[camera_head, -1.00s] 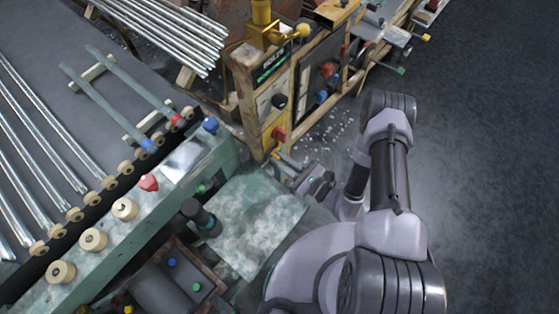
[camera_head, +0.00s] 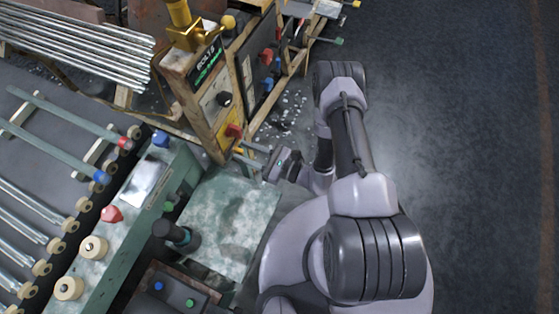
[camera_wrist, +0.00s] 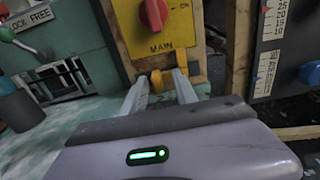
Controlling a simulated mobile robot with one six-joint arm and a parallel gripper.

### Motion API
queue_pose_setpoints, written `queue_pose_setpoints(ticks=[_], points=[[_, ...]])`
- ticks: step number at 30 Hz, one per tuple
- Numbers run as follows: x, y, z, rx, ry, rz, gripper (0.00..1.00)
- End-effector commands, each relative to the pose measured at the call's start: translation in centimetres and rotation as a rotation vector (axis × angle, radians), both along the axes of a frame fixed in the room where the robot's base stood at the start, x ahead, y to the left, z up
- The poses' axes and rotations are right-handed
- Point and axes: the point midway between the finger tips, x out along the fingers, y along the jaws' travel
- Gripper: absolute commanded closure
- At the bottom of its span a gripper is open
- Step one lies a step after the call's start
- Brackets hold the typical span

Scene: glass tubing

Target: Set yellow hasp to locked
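The yellow hasp (camera_wrist: 157,82) shows in the wrist view as a small rounded yellow piece low on the post, below the yellow MAIN panel (camera_wrist: 158,42). My gripper (camera_wrist: 163,78) is open, with its two grey fingers on either side of the hasp. A gap seems to remain between fingers and hasp, but contact is unclear. In the head view my gripper (camera_head: 245,156) is at the foot of the wooden post, and the hasp is too small to make out. I cannot tell whether the hasp is locked.
A red knob (camera_wrist: 153,14) sits on the panel above my fingers. A green cabinet (camera_wrist: 60,60) stands at left, and a gauge board with a blue knob (camera_wrist: 309,73) at right. A pale green worktop (camera_head: 226,222) lies beside my gripper. Open floor (camera_head: 470,150) is at right.

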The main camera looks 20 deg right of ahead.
Motion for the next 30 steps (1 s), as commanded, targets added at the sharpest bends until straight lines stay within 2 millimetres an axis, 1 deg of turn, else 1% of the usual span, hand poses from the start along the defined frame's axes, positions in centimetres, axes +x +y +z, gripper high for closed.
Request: queue_pose_setpoints(ticks=[2, 5, 12, 15, 18, 22, 30], points=[[-0.6, -1.0, 0.1, 0.0, 0.002, -0.005, 0.65], [-2.0, -3.0, 0.3, 0.001, 0.002, -0.011, 0.65], [-6.8, -9.1, 0.3, 0.0, -0.002, -0.013, 0.65], [-8.5, -11.2, 0.3, -0.001, -0.003, -0.009, 0.65], [-9.6, -12.6, 0.2, 0.001, -0.002, -0.007, 0.65], [-10.4, -13.4, 0.1, 0.0, -0.001, -0.003, 0.65], [-10.5, -13.4, 0.0, -0.001, -0.001, -0.002, 0.65]])
